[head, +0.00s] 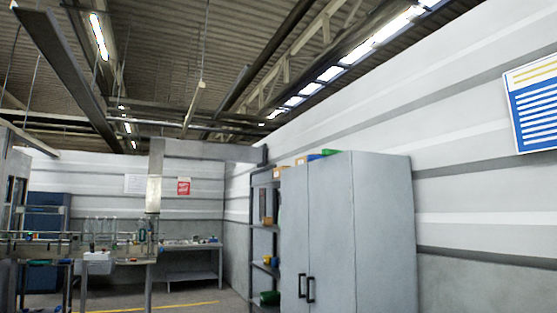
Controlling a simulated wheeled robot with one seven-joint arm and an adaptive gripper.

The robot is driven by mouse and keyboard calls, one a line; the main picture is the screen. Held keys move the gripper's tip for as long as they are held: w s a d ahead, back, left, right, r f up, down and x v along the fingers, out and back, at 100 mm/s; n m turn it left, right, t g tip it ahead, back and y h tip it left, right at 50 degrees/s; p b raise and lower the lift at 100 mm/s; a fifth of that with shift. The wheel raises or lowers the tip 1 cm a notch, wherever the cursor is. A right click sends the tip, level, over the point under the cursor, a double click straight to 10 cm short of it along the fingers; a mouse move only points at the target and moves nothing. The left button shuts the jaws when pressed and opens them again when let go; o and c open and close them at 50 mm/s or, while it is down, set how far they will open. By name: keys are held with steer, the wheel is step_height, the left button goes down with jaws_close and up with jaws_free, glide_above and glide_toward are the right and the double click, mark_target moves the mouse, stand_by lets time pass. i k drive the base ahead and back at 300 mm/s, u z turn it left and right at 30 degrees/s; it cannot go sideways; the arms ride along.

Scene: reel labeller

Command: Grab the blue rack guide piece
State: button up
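I cannot make out the blue rack guide piece for certain. A small blue object (37,262) lies at the lower left below the conveyor, too small to identify. My gripper is not in view.
A tall grey two-door cabinet (335,230) stands shut against the right wall. A dark shelf rack (252,215) with small bins is beside it. A conveyor (40,246) with bottles is at left. A workbench (190,246) stands at the back. Floor shows between them.

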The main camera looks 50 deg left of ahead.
mark_target(311, 158)
steer(key=z, duration=0.05)
steer(key=k, duration=0.25)
steer(key=u, duration=1.8)
steer(key=i, duration=1)
steer(key=u, duration=0.35)
steer(key=i, duration=1.2)
steer(key=z, duration=0.9)
steer(key=i, duration=0.25)
steer(key=z, duration=0.15)
